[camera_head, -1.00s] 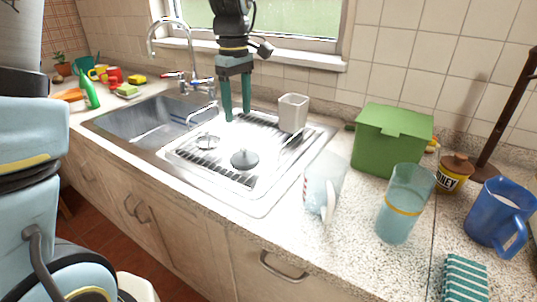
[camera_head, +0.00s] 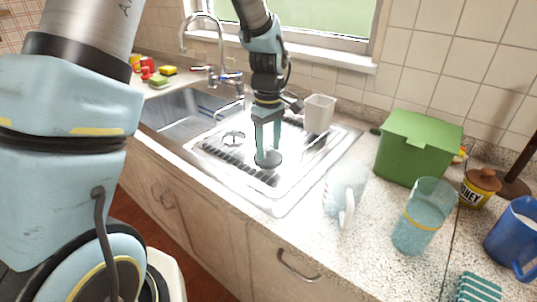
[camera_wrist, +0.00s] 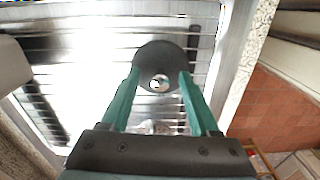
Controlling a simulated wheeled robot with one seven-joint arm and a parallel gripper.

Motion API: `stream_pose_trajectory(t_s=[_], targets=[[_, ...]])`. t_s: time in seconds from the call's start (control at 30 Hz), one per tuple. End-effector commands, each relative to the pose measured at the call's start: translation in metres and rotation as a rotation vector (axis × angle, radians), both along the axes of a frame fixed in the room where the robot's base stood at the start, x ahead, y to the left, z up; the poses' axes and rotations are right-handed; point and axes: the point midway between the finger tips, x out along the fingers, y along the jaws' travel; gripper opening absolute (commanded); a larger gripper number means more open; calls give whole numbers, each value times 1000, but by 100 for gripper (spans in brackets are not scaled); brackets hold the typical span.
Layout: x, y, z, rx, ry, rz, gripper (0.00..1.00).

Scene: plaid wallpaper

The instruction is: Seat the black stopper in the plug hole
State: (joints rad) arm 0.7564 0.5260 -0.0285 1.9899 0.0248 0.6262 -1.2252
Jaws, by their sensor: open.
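The black stopper (camera_head: 268,159) is a dark, low dome with a small knob, resting on the ribbed drainer beside the sink. In the wrist view the stopper (camera_wrist: 158,52) is a dark disc with a shiny round knob. My gripper (camera_head: 267,148) points down right over it. Its two green fingers are apart, with the knob between the fingertips (camera_wrist: 158,78); I cannot tell whether they touch it.
A clear glass jug (camera_head: 345,190), a blue tumbler (camera_head: 424,216) and a green box (camera_head: 417,146) stand on the counter to the right. The tap (camera_head: 204,45) rises behind the sink basin (camera_head: 185,118).

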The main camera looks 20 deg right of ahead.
Motion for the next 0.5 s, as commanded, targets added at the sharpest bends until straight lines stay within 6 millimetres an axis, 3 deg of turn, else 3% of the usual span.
stream_pose_trajectory(t_s=[0.23, 0.5], targets=[[0, 0, -2, 0, 0, 0, 61], [0, 0, -1, 0, 0, 0, 31]])
